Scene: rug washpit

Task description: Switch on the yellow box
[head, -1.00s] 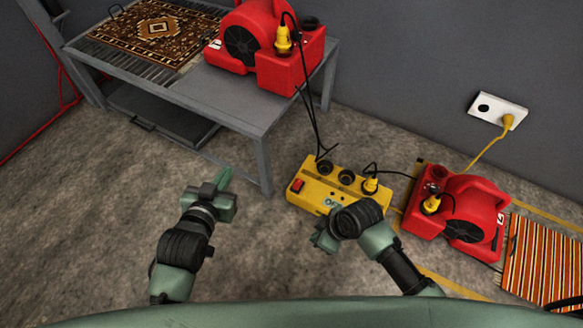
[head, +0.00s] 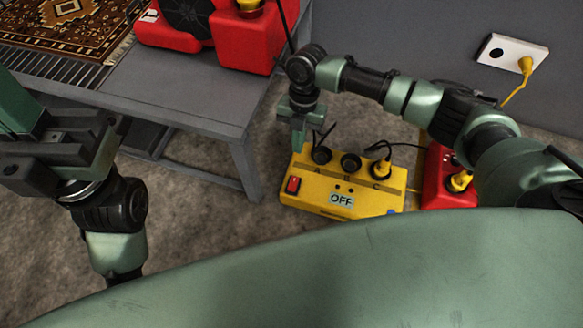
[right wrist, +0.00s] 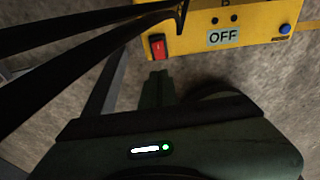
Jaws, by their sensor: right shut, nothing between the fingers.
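The yellow box (head: 375,206) stands on the floor with its display (head: 341,199) reading OFF; the box also shows in the wrist view (right wrist: 260,12). Its red switch (head: 293,185) is on the left of its front, and shows in the wrist view (right wrist: 158,46). My right gripper (head: 299,146) is shut and empty, pointing down above the box's left end. In the wrist view its fingertips (right wrist: 158,74) are just below the switch, with a visible gap in the picture. My left gripper (head: 30,125) is at the left edge, partly cut off; its opening is unclear.
A yellow plug (head: 380,167) is in socket C; sockets A and B look empty. Black cables hang near the box. A grey table (head: 190,85) with a red blower (head: 250,40) stands left. Another red blower (head: 436,165) is right, partly hidden by my arm.

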